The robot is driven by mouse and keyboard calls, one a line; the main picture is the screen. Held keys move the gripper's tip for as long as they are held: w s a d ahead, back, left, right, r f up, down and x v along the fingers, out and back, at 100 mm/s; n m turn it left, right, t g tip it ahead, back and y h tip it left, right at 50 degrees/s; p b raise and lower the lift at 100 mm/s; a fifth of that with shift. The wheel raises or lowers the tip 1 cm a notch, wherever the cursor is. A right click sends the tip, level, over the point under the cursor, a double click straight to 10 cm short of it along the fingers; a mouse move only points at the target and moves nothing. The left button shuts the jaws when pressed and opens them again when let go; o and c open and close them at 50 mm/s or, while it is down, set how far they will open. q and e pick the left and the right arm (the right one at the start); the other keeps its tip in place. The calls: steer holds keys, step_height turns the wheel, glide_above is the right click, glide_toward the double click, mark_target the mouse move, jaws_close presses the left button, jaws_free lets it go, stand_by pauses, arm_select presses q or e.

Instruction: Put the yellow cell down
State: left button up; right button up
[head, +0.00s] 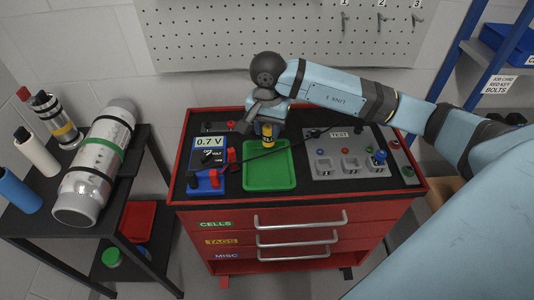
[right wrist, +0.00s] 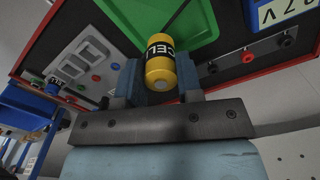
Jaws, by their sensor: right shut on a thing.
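The yellow cell (head: 267,145) has a black band and hangs from my right gripper (head: 267,126) at the back edge of the green tray (head: 270,186) in the head view. In the right wrist view the yellow cell (right wrist: 161,66) sits between the two fingers, its black band showing the letters CEL. The green tray (right wrist: 203,25) lies beyond it. I cannot tell whether the cell touches the tray. My left gripper is not in view.
Left of the tray a blue meter (head: 208,160) reads 0.7 V, with leads beside it. A grey TEST panel (head: 341,165) with a blue knob stands on the right. All are on the red cabinet (head: 300,203). A side table (head: 95,211) holds a large cylinder.

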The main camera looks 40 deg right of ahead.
step_height(320, 180, down, 10)
steer(key=shift+f+p, duration=0.1)
steer(key=shift+p, duration=0.2)
steer(key=shift+f+b, duration=0.2)
steer(key=shift+b, duration=0.1)
steer(key=o, duration=1)
steer(key=shift+c, duration=0.2)
steer(key=shift+r, duration=0.1)
